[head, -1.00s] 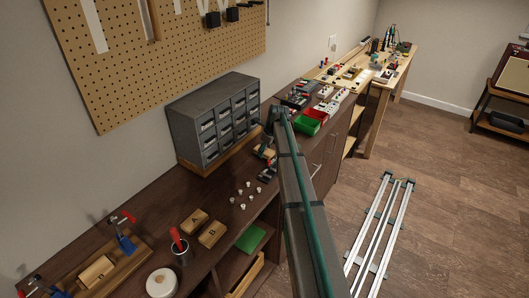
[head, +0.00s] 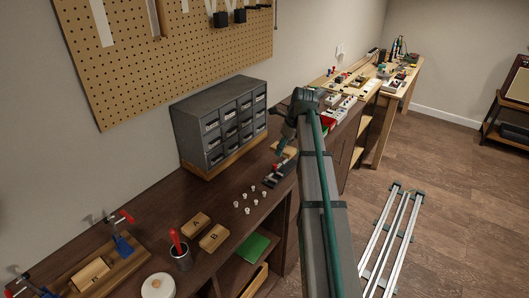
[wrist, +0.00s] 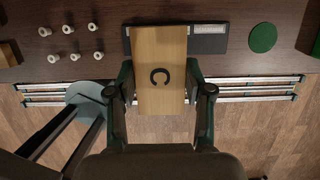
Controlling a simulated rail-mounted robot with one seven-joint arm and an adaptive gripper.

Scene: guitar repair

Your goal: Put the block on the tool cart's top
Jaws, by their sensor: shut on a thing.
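The block is light wood with a dark letter C (wrist: 160,85). In the wrist view my gripper (wrist: 160,68) is shut on it, with one finger on each long side. The wrist view looks down past the block at the bench edge and the floor. In the head view my gripper (head: 284,146) is small and over the bench's right part, with the tan block (head: 287,151) partly hidden at its tips. A dark-framed cart (head: 498,125) with a wooden shelf, likely the tool cart, stands at the far right, cut off by the picture edge.
The dark bench (head: 150,215) bears blocks A (head: 196,221) and B (head: 214,238), several white knobs (head: 249,201) and a drawer cabinet (head: 218,125). Metal rails (head: 392,240) lie on the floor. Open floor (head: 440,165) lies between the benches and the cart.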

